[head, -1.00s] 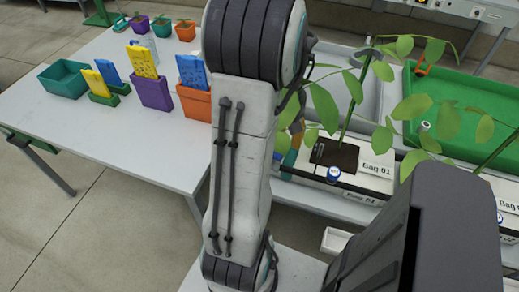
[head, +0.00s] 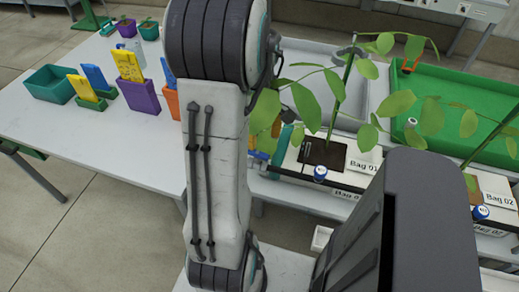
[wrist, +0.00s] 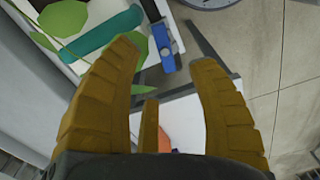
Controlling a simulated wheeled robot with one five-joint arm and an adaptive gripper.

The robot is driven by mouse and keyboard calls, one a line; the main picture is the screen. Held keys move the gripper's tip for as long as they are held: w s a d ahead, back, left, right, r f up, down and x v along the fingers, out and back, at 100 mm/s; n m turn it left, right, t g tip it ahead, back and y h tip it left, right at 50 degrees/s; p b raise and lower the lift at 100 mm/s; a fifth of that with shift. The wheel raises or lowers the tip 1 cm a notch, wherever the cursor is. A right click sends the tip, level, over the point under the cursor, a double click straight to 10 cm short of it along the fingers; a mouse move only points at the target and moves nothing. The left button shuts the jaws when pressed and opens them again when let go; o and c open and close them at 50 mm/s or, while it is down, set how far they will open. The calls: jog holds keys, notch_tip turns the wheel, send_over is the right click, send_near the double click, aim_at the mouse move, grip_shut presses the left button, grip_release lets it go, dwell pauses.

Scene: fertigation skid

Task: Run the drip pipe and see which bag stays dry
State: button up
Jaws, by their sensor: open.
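The bag labelled Bag 01 (head: 365,166) lies white on the bench, with a dark square opening and a tall leafy plant growing from it. A small blue-and-white round part (head: 320,173) sits at its front edge. Bag 02 (head: 494,197) shows at the right edge with a similar blue part (head: 480,212). A blue fitting (wrist: 167,55) and a teal strip (wrist: 105,32) lie beyond the fingers. My arm hides part of the bench; whether any bag is wet cannot be told.
A white table (head: 90,135) at the left holds a teal bin (head: 48,84), a purple pot (head: 140,97) and several other pots with yellow and blue cards. A green tray (head: 455,85) and a grey basin (head: 315,70) stand behind the bags. Floor is clear at lower left.

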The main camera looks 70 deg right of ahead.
aim_at(258, 156)
jog(key=shift+f, duration=3.6)
grip_shut()
